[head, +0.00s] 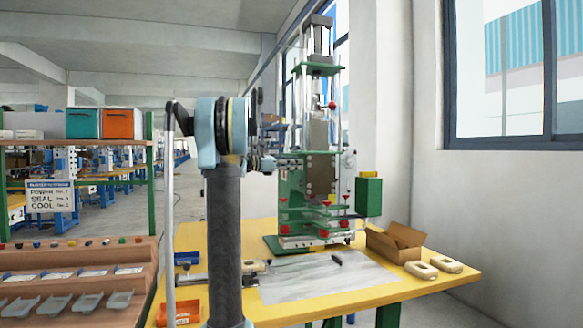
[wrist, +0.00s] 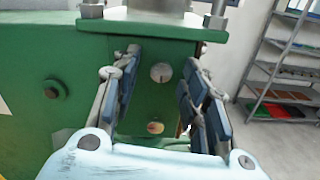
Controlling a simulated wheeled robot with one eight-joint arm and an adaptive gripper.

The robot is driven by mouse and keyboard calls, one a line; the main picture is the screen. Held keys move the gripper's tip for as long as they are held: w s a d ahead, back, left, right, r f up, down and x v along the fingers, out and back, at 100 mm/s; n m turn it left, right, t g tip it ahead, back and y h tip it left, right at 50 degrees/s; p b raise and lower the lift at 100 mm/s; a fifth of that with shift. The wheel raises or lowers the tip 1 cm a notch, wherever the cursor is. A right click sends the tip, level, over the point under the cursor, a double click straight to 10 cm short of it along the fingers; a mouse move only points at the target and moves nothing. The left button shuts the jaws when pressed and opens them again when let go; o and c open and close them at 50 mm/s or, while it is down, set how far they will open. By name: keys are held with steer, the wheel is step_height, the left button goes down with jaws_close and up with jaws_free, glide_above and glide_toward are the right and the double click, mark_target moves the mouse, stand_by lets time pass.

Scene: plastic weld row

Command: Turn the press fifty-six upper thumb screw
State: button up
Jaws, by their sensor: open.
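The green press (head: 290,185) stands on the yellow table; no number on it is readable. In the wrist view its green plate (wrist: 85,60) fills the left and middle. A round silver slotted screw head (wrist: 161,72) sits on the plate, with a smaller reddish-yellow round part (wrist: 155,127) below it. My gripper (wrist: 160,64) is open and empty, its blue-padded fingers on either side of the upper screw head in the picture. I cannot tell whether the fingertips touch the plate. In the head view my gripper (head: 268,164) is at the press's left side.
The yellow table (head: 450,277) also holds an open cardboard box (head: 395,243), cream parts (head: 445,264) and an orange tray (head: 178,313). A wooden rack (head: 75,260) stands at left. A dark bolt (wrist: 54,87) protrudes from the green plate. Grey shelves (wrist: 285,60) stand beyond, at right.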

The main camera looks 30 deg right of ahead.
jaws_close()
steer(key=shift+m, duration=8)
steer(key=shift+f+m, duration=0.1)
steer(key=shift+m, duration=0.2)
steer(key=shift+a, duration=0.1)
